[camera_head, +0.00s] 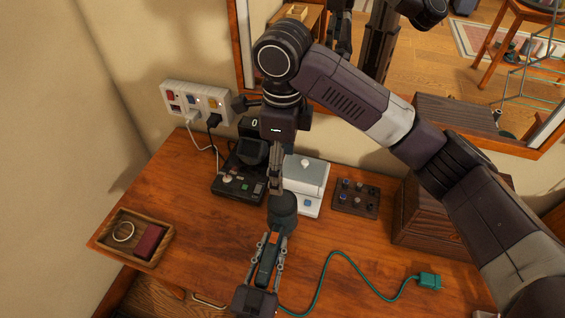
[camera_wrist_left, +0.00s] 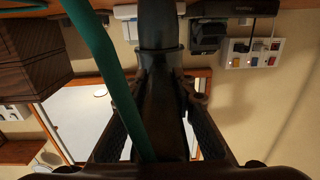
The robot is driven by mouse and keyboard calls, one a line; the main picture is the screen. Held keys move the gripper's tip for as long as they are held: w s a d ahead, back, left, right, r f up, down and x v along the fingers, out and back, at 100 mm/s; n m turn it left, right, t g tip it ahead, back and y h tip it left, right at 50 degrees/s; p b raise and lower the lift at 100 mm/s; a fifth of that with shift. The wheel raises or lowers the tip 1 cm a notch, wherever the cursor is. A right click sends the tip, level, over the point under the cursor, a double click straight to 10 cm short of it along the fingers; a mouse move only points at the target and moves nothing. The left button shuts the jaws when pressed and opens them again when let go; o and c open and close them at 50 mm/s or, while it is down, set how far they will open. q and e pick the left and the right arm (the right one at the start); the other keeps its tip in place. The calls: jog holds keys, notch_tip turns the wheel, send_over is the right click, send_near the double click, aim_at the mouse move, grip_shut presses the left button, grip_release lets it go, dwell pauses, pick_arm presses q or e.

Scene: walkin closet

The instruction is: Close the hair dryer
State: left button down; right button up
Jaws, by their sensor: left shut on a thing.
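The hair dryer, dark teal with an orange patch on its handle (camera_head: 266,262), is above the front middle of the wooden desk. Its wider head (camera_head: 284,212) points toward the wall. My left gripper (camera_head: 268,244) is shut on the handle, with a finger on each side. In the left wrist view the dryer (camera_wrist_left: 160,28) runs up between the fingers and the teal cord (camera_wrist_left: 108,70) crosses in front. My right gripper (camera_head: 275,188) points down by the dryer's head. Its fingers look close together; contact is unclear. The cord ends in a teal plug (camera_head: 430,281) lying on the desk.
A power strip (camera_head: 197,98) with plugs is on the wall. A black device (camera_head: 238,180), a white box (camera_head: 305,178) and a dark knobbed tray (camera_head: 356,198) stand at the back. A wooden tray (camera_head: 165,233) is left, a wooden chest (camera_head: 412,225) right. A mirror is behind.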

pick_arm(q)
jog(key=c, duration=1.5)
grip_release()
jog(key=shift+c, duration=0.2)
jog(key=v, duration=1.2)
